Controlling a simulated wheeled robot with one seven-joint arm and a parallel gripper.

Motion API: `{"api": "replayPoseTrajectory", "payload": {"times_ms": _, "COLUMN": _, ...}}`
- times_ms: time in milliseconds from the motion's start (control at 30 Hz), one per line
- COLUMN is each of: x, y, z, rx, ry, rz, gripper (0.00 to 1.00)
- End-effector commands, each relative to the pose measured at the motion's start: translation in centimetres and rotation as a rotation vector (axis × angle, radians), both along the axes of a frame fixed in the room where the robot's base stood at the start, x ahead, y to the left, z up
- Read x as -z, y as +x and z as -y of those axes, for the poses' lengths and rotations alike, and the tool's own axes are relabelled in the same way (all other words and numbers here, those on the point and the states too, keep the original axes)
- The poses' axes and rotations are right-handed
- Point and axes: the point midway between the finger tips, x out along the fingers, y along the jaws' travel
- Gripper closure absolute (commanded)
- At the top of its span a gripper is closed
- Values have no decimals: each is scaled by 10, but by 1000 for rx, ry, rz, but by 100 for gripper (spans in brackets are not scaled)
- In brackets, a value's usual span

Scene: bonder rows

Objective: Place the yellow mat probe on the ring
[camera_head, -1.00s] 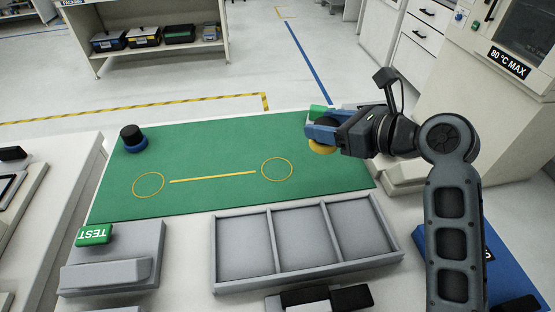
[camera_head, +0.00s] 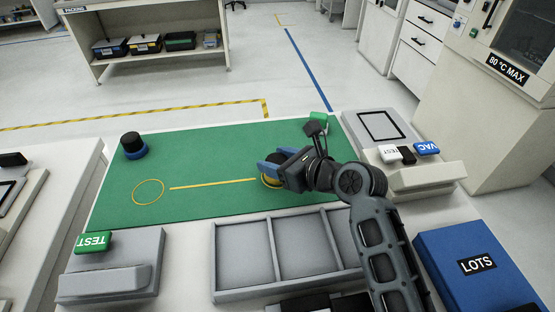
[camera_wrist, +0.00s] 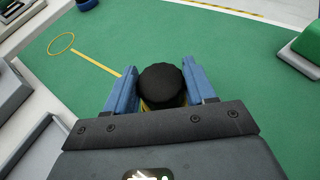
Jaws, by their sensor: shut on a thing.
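My gripper (camera_head: 272,172) has its blue fingers shut on the yellow mat probe, which has a black knob top and a yellow base (camera_head: 271,183). In the wrist view the probe (camera_wrist: 161,86) stands between the two fingers (camera_wrist: 160,92). The probe is over the right end of the yellow line on the green mat, where the right ring is; that ring is hidden behind the probe and gripper. I cannot tell whether the probe touches the mat. The left ring (camera_head: 148,192) is empty; it also shows in the wrist view (camera_wrist: 62,43).
A blue probe with a black knob (camera_head: 133,146) stands at the mat's (camera_head: 210,150) back left. A grey three-compartment tray (camera_head: 225,297) is in front. A green block (camera_head: 318,117) is at the back right. A TEST fixture (camera_head: 110,265) is front left, and a LOTS box (camera_head: 470,265) right.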

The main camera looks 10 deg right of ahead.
Motion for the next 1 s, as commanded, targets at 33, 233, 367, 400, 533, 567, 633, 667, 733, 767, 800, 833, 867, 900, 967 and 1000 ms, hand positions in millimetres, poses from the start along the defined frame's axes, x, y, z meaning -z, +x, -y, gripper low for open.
{"api": "replayPoseTrajectory", "payload": {"times_ms": 33, "x": 0, "y": 1, "z": 0, "rx": 1, "ry": 1, "rz": 3, "gripper": 90}}
{"api": "replayPoseTrajectory", "payload": {"times_ms": 233, "x": -1, "y": 1, "z": 0, "rx": 1, "ry": 1, "rz": 4, "gripper": 90}}
{"api": "replayPoseTrajectory", "payload": {"times_ms": 367, "x": 2, "y": 1, "z": 1, "rx": 2, "ry": 1, "rz": 3, "gripper": 90}}
{"api": "replayPoseTrajectory", "payload": {"times_ms": 400, "x": 3, "y": 1, "z": 1, "rx": 2, "ry": 1, "rz": 2, "gripper": 42}}
{"api": "replayPoseTrajectory", "payload": {"times_ms": 533, "x": 3, "y": 0, "z": 1, "rx": 1, "ry": 1, "rz": 2, "gripper": 29}}
{"api": "replayPoseTrajectory", "payload": {"times_ms": 567, "x": 3, "y": 0, "z": 1, "rx": 1, "ry": 1, "rz": 2, "gripper": 26}}
{"api": "replayPoseTrajectory", "payload": {"times_ms": 633, "x": 3, "y": 0, "z": 1, "rx": 1, "ry": 1, "rz": 2, "gripper": 20}}
{"api": "replayPoseTrajectory", "payload": {"times_ms": 667, "x": 3, "y": 0, "z": 1, "rx": 1, "ry": 1, "rz": 2, "gripper": 20}}
{"api": "replayPoseTrajectory", "payload": {"times_ms": 733, "x": 3, "y": 0, "z": 1, "rx": 1, "ry": 1, "rz": 2, "gripper": 20}}
{"api": "replayPoseTrajectory", "payload": {"times_ms": 767, "x": 3, "y": 0, "z": 1, "rx": 1, "ry": 1, "rz": 2, "gripper": 20}}
{"api": "replayPoseTrajectory", "payload": {"times_ms": 800, "x": 3, "y": 0, "z": 1, "rx": 1, "ry": 1, "rz": 2, "gripper": 20}}
{"api": "replayPoseTrajectory", "payload": {"times_ms": 833, "x": 3, "y": 0, "z": 1, "rx": 1, "ry": 1, "rz": 2, "gripper": 20}}
{"api": "replayPoseTrajectory", "payload": {"times_ms": 867, "x": 2, "y": 0, "z": 1, "rx": 1, "ry": 1, "rz": 2, "gripper": 20}}
{"api": "replayPoseTrajectory", "payload": {"times_ms": 900, "x": 1, "y": 0, "z": 1, "rx": 1, "ry": 0, "rz": 2, "gripper": 20}}
{"api": "replayPoseTrajectory", "payload": {"times_ms": 967, "x": -1, "y": -1, "z": 2, "rx": 1, "ry": 1, "rz": 2, "gripper": 20}}
{"api": "replayPoseTrajectory", "payload": {"times_ms": 1000, "x": -2, "y": -4, "z": 4, "rx": 2, "ry": 1, "rz": 2, "gripper": 20}}
